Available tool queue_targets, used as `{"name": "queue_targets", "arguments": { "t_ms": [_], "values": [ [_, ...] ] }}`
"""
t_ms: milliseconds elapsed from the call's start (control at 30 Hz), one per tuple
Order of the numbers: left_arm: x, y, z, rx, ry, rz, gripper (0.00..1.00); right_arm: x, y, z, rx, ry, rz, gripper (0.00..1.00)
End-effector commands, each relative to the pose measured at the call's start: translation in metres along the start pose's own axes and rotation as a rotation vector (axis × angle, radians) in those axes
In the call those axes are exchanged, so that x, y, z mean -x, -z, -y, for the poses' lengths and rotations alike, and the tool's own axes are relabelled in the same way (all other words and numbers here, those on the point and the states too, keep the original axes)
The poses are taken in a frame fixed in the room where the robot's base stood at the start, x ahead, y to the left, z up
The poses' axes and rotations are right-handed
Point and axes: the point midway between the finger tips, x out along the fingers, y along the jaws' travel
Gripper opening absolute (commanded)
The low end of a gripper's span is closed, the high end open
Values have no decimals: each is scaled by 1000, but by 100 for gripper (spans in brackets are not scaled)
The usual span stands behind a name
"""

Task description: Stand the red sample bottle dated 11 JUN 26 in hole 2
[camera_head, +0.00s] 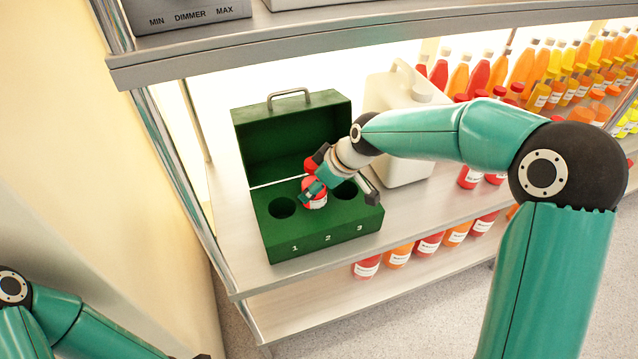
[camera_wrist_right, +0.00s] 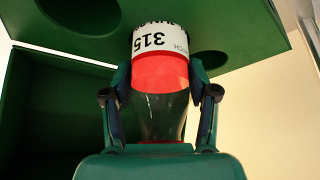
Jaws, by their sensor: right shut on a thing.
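The open green case (camera_head: 325,228) has a front block with holes marked 1, 2 and 3. Hole 1 (camera_head: 282,208) and hole 3 (camera_head: 345,191) look empty. My right gripper (camera_head: 313,190) is shut on a red bottle (camera_head: 316,202) with a white label, which covers hole 2. In the wrist view this bottle (camera_wrist_right: 160,75) sits between the fingers, with 315 on its label; I cannot read its date. Its labelled end is at the green block, but I cannot tell how deep it is in the hole. My left arm is at the bottom left, its gripper mostly out of frame.
A white jug (camera_head: 405,150) stands right of the case, close behind my right arm. Several red, orange and yellow bottles (camera_head: 520,75) fill the shelf at the right, and more (camera_head: 430,243) stand on the level below. A metal shelf edge (camera_head: 350,50) crosses above.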

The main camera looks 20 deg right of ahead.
Motion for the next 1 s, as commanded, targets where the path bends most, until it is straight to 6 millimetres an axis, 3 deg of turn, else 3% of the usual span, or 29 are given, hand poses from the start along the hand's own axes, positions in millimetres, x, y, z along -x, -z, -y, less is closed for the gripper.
{"name": "queue_targets", "arguments": {
  "t_ms": [733,767,933,1000],
  "values": [
    [-12,0,4,0,0,0,23,-11,-6,0,0,-1,-1,12],
    [-12,0,4,0,0,0,23,-11,-6,0,0,-1,-1,60],
    [-12,0,4,0,0,0,23,-11,-6,0,1,-1,-1,88],
    [-12,0,4,0,0,0,23,-11,-6,0,1,0,-1,88]
  ]
}}
